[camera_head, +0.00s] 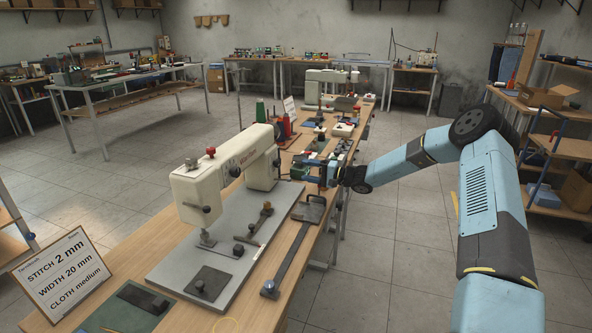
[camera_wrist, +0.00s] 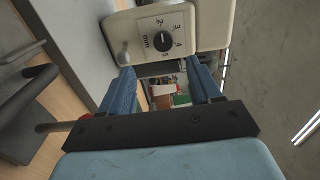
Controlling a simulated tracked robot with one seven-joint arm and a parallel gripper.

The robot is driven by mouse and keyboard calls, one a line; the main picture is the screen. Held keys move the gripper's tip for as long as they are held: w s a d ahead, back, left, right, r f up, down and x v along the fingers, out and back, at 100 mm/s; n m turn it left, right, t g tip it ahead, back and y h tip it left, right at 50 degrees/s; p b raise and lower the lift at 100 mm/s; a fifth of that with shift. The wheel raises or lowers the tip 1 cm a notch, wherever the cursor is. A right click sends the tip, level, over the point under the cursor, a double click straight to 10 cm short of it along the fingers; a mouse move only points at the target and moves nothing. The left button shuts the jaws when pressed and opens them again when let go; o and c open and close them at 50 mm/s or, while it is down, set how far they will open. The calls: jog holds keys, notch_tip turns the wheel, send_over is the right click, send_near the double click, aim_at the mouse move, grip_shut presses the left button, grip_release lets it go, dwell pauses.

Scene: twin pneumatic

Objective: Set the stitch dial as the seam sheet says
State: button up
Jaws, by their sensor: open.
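The seam sheet (camera_head: 65,272) stands at the near left of the bench and reads stitch 2 mm, width 20 mm, cloth medium. The cream sewing machine (camera_head: 205,185) stands on a grey plate. In the wrist view, its stitch dial (camera_wrist: 163,40) is a round black knob on a pale plate marked mm, with numbers including 2, 3, 4 and 5. I cannot tell which number it points at. My gripper (camera_head: 297,173) is at the right end of the machine. Its blue fingers are apart and empty (camera_wrist: 163,88), with the dial ahead, beyond the fingertips.
A small grey lever (camera_wrist: 124,52) sticks out beside the dial plate. A long dark-handled bar (camera_head: 293,245) lies along the bench's right edge. A second sewing machine (camera_head: 325,84) and thread cones stand farther back. The floor right of the bench is clear around my arm.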

jog(key=shift+v, duration=1.6)
jog(key=s+r+n+g+h, duration=0.35)
jog(key=s+r, duration=0.45)
jog(key=s, duration=0.4)
jog(key=s+r+n+g+h, duration=0.2)
jog(key=s+r+h, duration=0.4)
jog(key=s, duration=0.5)
jog(key=s+d+r+t+h, duration=0.1)
jog(key=s+d+r, duration=0.3)
jog(key=s, duration=0.6)
jog(key=s+d+r+m+t+h, duration=0.1)
jog(key=s+d+r+h, duration=0.3)
jog(key=s, duration=0.6)
jog(key=s+d+r+t+h, duration=0.2)
jog(key=s+d+r+t, duration=0.1)
jog(key=s+d, duration=0.5)
jog(key=s+r, duration=0.1)
jog(key=s, duration=0.2)
jog(key=shift+r+m, duration=0.25)
jog(key=shift+m, duration=0.1)
jog(key=shift+h, duration=0.25)
jog(key=shift+c, duration=0.4)
